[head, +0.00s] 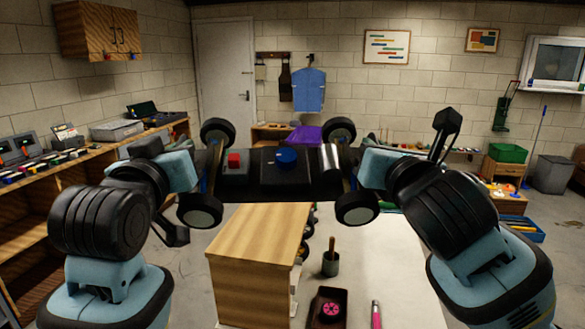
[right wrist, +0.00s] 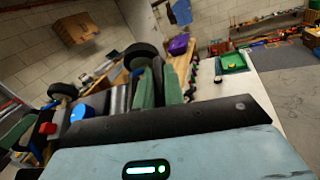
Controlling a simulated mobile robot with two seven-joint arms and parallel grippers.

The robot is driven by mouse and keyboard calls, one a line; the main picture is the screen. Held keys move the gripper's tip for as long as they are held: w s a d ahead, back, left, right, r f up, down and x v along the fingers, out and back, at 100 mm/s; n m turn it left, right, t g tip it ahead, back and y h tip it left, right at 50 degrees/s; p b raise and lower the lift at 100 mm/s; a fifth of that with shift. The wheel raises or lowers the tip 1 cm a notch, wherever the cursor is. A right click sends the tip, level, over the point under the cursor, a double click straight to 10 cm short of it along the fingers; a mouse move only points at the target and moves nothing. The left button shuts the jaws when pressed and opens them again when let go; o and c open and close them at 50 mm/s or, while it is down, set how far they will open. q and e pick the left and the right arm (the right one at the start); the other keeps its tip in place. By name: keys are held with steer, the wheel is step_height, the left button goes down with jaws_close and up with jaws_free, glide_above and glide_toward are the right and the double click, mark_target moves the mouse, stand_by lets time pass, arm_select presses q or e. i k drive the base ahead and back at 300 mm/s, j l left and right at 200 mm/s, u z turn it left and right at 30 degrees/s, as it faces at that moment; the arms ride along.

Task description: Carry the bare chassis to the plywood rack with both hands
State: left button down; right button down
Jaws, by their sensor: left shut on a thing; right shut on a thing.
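The bare chassis (head: 262,188) is a dark plate with black wheels at its corners. A red block (head: 234,160), a blue round part (head: 286,156) and a silver cylinder sit on it. It hangs roughly level in the air between my grippers. My left gripper (head: 206,170) is shut on its left end, and my right gripper (head: 352,168) on its right end. The right gripper's green fingers (right wrist: 159,88) show in the right wrist view; its exact grip point is partly hidden. The plywood rack (head: 255,250), a box-like wooden piece, stands below and in front of the chassis.
The rack stands on a white table (head: 390,280). Wheels show along its right side. A wooden workbench (head: 60,180) runs along the left wall.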

mark_target(272, 207)
steer(key=i+j, duration=0.1)
steer(key=i, duration=1)
